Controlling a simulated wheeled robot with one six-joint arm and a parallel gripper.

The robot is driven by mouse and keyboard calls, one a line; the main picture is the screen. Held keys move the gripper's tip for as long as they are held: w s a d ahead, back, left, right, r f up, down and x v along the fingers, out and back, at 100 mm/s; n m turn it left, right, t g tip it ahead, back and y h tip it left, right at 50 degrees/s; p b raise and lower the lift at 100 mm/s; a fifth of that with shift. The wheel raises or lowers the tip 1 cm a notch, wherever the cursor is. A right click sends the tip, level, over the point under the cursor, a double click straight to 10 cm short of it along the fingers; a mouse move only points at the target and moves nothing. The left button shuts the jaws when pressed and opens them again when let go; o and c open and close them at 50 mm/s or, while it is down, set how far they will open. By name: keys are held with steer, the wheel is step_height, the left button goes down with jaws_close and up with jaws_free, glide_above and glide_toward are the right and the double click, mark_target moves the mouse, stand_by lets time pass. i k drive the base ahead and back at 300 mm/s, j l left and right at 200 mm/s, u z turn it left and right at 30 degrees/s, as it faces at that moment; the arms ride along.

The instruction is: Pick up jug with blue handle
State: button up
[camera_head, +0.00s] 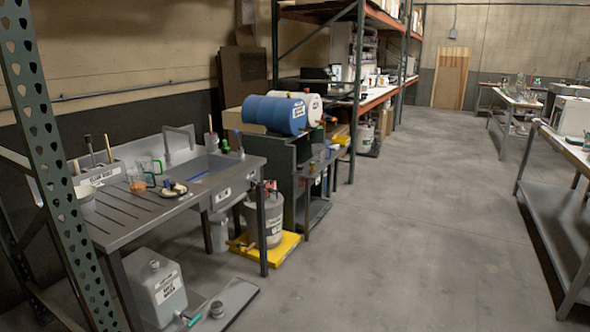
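Two small clear vessels stand on the left part of the metal sink counter (120,222). One is a jug or beaker (137,184) with orange-brown contents. Right behind it is a clear jug (147,167) with a greenish or teal handle; at this size I cannot tell whether any handle there is blue. More glassware (520,88) stands on a far table at the right, too small to make out handles. My gripper is not in view.
A green perforated rack post (48,150) stands close at the left. A grey canister (157,290) sits under the counter, and a blue drum (274,114) lies beyond the sink. A long workbench (560,190) is at the right. The floor between is clear.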

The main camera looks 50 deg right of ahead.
mark_target(318, 150)
steer(key=z, duration=1.9)
